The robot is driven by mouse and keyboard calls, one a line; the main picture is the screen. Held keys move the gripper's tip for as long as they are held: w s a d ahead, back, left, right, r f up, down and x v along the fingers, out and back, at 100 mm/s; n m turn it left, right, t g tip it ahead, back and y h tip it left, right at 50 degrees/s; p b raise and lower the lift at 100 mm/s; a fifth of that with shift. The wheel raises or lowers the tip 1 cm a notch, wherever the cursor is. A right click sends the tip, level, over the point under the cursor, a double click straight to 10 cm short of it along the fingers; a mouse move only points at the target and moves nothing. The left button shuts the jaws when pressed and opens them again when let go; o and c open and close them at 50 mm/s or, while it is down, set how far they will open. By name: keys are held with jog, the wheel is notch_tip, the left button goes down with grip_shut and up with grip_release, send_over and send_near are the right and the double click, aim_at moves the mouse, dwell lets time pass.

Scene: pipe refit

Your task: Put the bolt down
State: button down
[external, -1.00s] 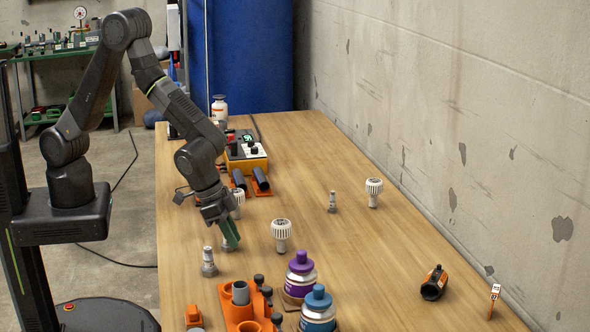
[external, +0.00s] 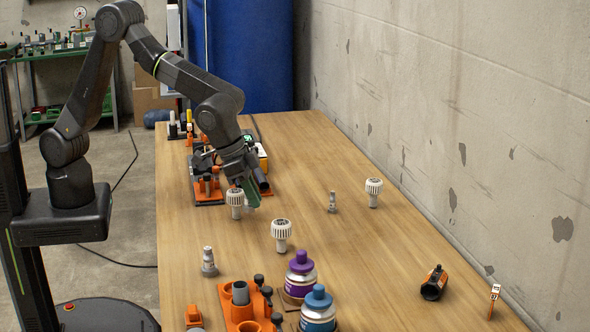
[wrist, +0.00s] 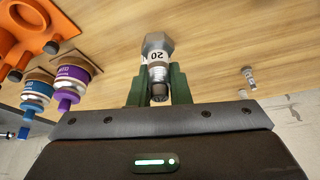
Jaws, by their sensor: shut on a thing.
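My gripper (external: 251,192) is over the left middle of the table (external: 330,165), just right of a white ribbed-cap fitting (external: 235,203). In the wrist view its green fingers (wrist: 158,90) are shut on a grey bolt (wrist: 157,47) with a hex head and a white band marked 20. The hex head points away from the palm, toward the table. In the external view the held bolt is mostly hidden; I cannot tell whether it touches the table. Similar bolts stand at the near left (external: 208,262) and right of centre (external: 332,202).
More ribbed-cap fittings stand near centre (external: 281,235) and farther right (external: 374,190). An orange rack (external: 238,312), a purple-capped jar (external: 299,277) and a blue-capped jar (external: 318,310) are in front. A black-orange cylinder (external: 434,283) lies right. Bare table lies between these groups.

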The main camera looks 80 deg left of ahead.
jog(key=w+a+n+y+p, duration=0.1)
jog(key=w+a+n+p, duration=0.15)
jog(key=w, duration=2.25)
jog(key=f, duration=0.6)
jog(key=f+p, duration=0.1)
jog(key=f, duration=0.3)
jog(key=shift+a+f, duration=0.1)
jog(key=shift+a, duration=0.3)
jog(key=shift+f, duration=0.2)
jog(key=c, duration=1.4)
grip_release()
jog(key=shift+o, duration=0.2)
